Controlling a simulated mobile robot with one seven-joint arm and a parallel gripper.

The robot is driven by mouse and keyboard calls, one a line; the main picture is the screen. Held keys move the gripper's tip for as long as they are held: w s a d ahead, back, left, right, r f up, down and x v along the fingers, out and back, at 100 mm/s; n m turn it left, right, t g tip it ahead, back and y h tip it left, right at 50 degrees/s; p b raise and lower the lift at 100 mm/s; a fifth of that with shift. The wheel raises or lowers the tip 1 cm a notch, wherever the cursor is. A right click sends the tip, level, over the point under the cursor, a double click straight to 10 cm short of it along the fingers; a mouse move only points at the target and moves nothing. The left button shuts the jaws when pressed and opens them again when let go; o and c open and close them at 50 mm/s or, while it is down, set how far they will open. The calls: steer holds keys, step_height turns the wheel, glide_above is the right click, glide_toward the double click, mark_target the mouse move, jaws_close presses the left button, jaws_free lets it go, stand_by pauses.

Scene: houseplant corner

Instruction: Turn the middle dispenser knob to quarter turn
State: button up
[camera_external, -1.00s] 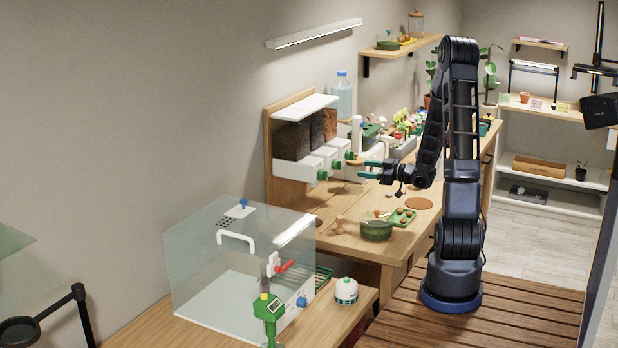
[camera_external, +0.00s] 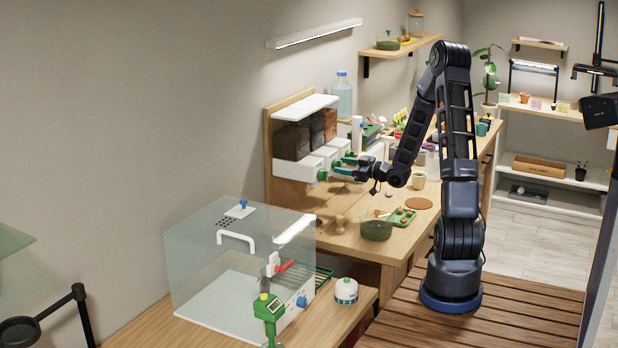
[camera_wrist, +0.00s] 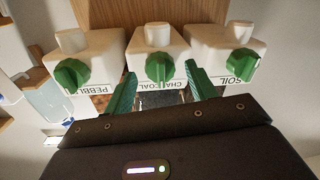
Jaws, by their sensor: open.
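The dispenser has three white boxes with green knobs. In the wrist view the middle knob (camera_wrist: 160,69) sits on the box marked CHARCOAL (camera_wrist: 158,38), its ridge upright in the picture. The PEBBLE knob (camera_wrist: 72,73) is at left and the SOIL knob (camera_wrist: 241,62) at right. My gripper (camera_wrist: 160,76) is open, its green fingers on either side of the middle knob. Contact cannot be told. In the external view my gripper (camera_external: 346,169) is at the front of the dispenser (camera_external: 312,166), partly hiding the knobs.
A wooden stamp-like object (camera_external: 340,224), a green bowl (camera_external: 376,230) and a green tray (camera_external: 403,217) stand on the bench below. A clear bottle (camera_external: 343,95) stands behind the dispenser. A glass case (camera_external: 235,260) is in the foreground.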

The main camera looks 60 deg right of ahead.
steer(key=shift+w, duration=0.25)
steer(key=c, duration=1)
steer(key=shift+f+m+t+h, duration=0.1)
steer(key=shift+m+t+h, duration=0.15)
steer(key=shift+m, duration=4.45)
steer(key=shift+f+m+t+h, duration=0.15)
steer(key=shift+m+h, duration=0.2)
steer(key=shift+m, duration=4.35)
steer(key=shift+r, duration=0.1)
